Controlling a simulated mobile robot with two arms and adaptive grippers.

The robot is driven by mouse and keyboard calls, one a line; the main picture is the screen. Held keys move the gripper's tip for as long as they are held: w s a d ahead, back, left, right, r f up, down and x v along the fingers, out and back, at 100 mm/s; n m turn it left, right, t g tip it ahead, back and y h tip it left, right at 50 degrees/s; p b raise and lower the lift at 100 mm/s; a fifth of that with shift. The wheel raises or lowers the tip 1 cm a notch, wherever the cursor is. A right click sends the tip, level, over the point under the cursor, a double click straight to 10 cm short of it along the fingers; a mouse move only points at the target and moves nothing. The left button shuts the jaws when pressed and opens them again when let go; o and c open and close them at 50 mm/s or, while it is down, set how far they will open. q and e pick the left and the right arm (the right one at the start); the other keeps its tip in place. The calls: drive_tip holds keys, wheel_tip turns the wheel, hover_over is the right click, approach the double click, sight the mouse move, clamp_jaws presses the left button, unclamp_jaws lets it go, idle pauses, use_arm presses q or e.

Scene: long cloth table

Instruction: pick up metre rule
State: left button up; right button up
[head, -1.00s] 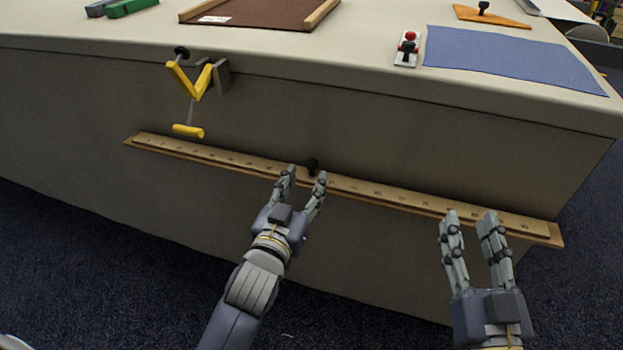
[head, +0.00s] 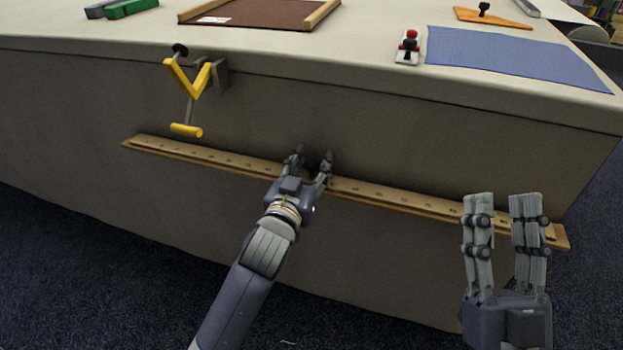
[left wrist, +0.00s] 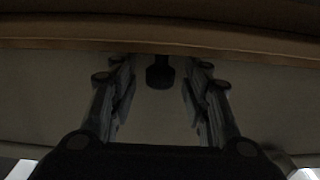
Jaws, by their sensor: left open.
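The metre rule (head: 393,197) is a long wooden strip with dark marks, lying along a ledge on the front side of the cloth-covered table. In the left wrist view a wooden edge (left wrist: 160,38) runs across the top. My left gripper (head: 313,160) is open at the middle of the rule, its fingers on either side of a dark knob, which shows between them in the left wrist view (left wrist: 160,73). Whether the fingers touch anything I cannot tell. My right gripper (head: 506,205) has its fingers apart in front of the rule's right end and hides part of it.
A yellow clamp (head: 190,85) hangs from the table edge above the rule's left part. On the tabletop (head: 370,30) are a brown board (head: 262,12), a red and black switch piece (head: 408,47), a blue mat (head: 510,58) and an orange piece (head: 491,17).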

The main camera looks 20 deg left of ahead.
use_arm(q)
clamp_jaws()
drive_tip(key=shift+r, duration=0.1)
drive_tip(key=shift+r, duration=0.1)
